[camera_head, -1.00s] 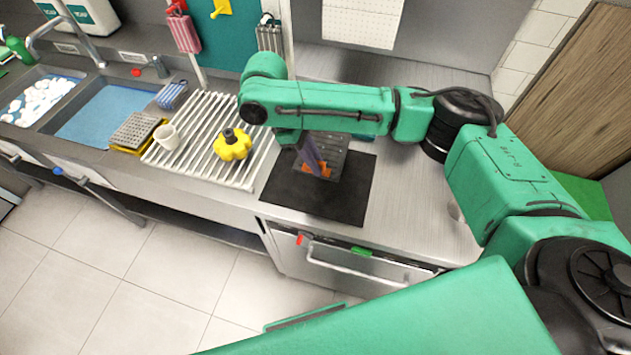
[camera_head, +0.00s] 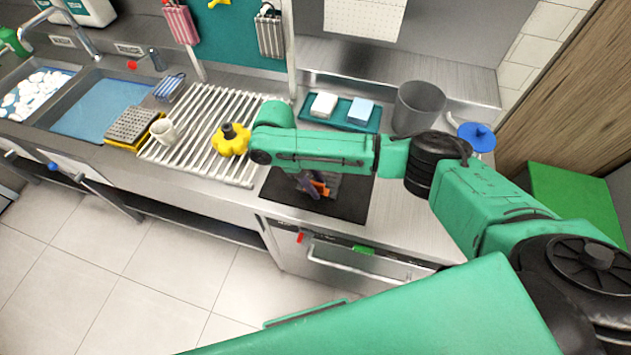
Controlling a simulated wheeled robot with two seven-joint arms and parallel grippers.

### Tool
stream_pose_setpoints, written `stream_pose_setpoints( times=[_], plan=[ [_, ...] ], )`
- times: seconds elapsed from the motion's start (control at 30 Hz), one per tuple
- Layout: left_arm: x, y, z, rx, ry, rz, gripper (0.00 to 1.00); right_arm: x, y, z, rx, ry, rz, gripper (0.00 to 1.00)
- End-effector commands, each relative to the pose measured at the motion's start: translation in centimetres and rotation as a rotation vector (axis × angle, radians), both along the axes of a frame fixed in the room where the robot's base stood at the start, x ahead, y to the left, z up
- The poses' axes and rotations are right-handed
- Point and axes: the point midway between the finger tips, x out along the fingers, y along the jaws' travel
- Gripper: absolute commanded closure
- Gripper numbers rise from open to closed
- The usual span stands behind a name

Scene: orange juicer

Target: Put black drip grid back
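My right gripper (camera_head: 314,187) points down over a black mat (camera_head: 345,212) on the steel counter. Its fingers are small and partly covered by my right forearm, so I cannot tell whether they are open or shut. A greyish patch beside the fingers may be part of the dark slotted grid, but my arm hides most of that spot. I cannot tell whether the gripper touches or holds the grid. My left gripper is not in view.
Left of the mat is a white slatted rack (camera_head: 195,150) with a yellow lobed part (camera_head: 231,143) and a white cup (camera_head: 163,131). Behind my arm are a teal tray (camera_head: 341,119), a grey bin (camera_head: 417,106) and a blue-lidded item (camera_head: 477,135).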

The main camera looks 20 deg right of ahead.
Motion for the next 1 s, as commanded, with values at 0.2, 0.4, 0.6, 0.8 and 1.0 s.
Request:
stream_pose_setpoints(
  times=[0.2,0.4,0.6,0.8,1.0],
  plan=[
    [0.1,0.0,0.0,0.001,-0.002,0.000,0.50,0.0,0.0,0.1,0.000,0.000,0.000,0.56],
    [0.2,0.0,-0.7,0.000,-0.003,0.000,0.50,0.5,0.6,1.5,0.002,-0.004,-0.001,0.56],
    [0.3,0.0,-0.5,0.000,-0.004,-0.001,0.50,1.6,2.2,6.6,-0.001,-0.008,0.001,0.56],
    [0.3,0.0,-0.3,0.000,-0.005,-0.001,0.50,2.5,3.7,10.5,0.001,-0.005,-0.001,0.56],
    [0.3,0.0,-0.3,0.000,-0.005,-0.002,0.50,2.6,4.0,11.3,0.000,0.000,-0.002,0.56]
  ],
)
